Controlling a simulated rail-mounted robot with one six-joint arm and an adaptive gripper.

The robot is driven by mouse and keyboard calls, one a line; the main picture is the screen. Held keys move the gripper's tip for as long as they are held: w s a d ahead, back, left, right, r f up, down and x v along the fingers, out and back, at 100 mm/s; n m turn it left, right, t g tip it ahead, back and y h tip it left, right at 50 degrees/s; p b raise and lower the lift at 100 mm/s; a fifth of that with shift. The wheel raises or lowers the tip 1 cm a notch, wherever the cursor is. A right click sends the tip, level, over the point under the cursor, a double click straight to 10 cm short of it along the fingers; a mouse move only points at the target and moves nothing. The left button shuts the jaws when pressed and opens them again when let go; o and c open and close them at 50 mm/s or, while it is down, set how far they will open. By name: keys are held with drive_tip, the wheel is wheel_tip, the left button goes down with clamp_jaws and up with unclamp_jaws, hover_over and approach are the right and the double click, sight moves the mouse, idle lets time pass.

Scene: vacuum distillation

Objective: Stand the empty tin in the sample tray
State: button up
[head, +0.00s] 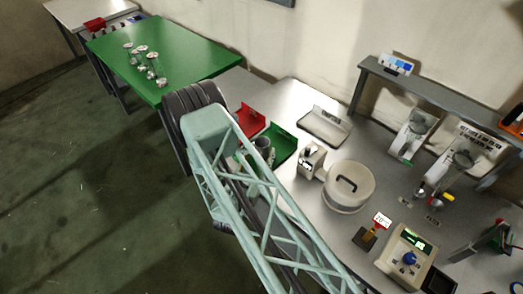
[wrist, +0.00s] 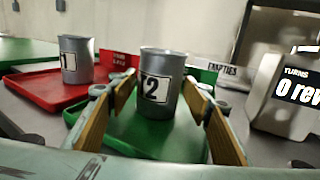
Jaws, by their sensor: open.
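A grey metal tin labelled 2 (wrist: 163,92) stands upright on a green tray (wrist: 190,146) in the wrist view. My gripper (wrist: 159,80) is open, with one wood-faced finger to each side of this tin and a visible gap on both sides. A second grey tin labelled 1 (wrist: 77,62) stands upright on a red tray (wrist: 32,90) to the left. The insides of both tins are hidden. In the head view the red tray (head: 250,119) and green tray (head: 284,144) lie side by side, partly behind my arm. I cannot tell which tray is the sample tray.
A shallow grey tray (head: 325,127) lies behind the green one. A small device (head: 311,160), a lidded round pot (head: 348,187) and a control box (head: 405,254) stand to the right. A green table (head: 190,55) with glassware is at the back left.

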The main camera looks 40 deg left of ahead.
drive_tip(key=b+v, duration=0.2)
drive_tip(key=v, duration=1.1)
drive_tip(key=shift+s, duration=0.15)
drive_tip(key=shift+o, duration=0.5)
idle(0.3)
